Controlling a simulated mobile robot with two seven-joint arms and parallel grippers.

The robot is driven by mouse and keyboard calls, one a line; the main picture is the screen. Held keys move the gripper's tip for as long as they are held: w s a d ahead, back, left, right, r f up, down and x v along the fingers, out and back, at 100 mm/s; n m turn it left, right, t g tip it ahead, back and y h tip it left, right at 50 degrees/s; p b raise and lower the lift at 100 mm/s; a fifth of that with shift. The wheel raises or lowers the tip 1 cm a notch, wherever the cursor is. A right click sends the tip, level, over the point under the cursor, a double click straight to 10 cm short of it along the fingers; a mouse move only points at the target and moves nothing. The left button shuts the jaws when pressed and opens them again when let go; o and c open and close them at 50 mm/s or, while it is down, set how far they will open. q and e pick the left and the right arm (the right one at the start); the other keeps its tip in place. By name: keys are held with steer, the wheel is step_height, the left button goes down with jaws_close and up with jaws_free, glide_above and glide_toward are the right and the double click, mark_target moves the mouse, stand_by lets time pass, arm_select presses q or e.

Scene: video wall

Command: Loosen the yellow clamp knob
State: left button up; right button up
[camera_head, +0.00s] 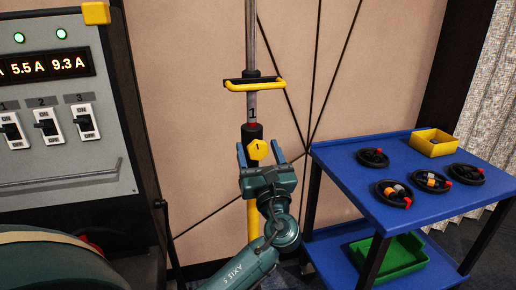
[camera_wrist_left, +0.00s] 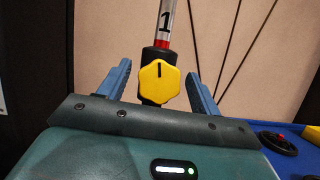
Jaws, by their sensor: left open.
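The yellow clamp knob (camera_head: 258,150) sits on a black collar (camera_head: 252,131) on the upright pole, below a red band and the number 1. It has a dark mark that points about straight up. In the left wrist view the knob (camera_wrist_left: 158,82) lies between the two blue fingers. My left gripper (camera_head: 261,155) is open, with one finger on each side of the knob and a visible gap to each in the wrist view. How deep the knob sits between the fingers is hard to tell. My right gripper is not in view.
A yellow handle (camera_head: 254,85) juts from the pole above. At right, a blue cart (camera_head: 400,219) carries several black rings, a yellow bin (camera_head: 434,142) and a green tray (camera_head: 402,257) below. A switch panel (camera_head: 60,110) stands at left. Dark cables run along the wall behind.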

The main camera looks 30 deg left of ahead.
arm_select(q)
steer(key=shift+w+a+r, duration=0.15)
steer(key=shift+w+a, duration=0.05)
steer(key=shift+a, duration=0.1)
steer(key=shift+c, duration=0.3)
steer(key=c, duration=0.9)
steer(key=n+b, duration=0.1)
steer(key=n+g, duration=0.1)
steer(key=n, duration=0.1)
steer(key=shift+f+y+b, duration=0.25)
steer(key=shift+y+b, duration=0.1)
steer(key=shift+y, duration=0.05)
steer(key=shift+r+n+g+y+b, duration=0.15)
steer(key=shift+n+g, duration=0.25)
steer(key=shift+n, duration=0.45)
steer(key=shift+r+n+g+y+b, duration=0.1)
steer(key=shift+n+g+y+b, duration=0.25)
steer(key=shift+n, duration=0.5)
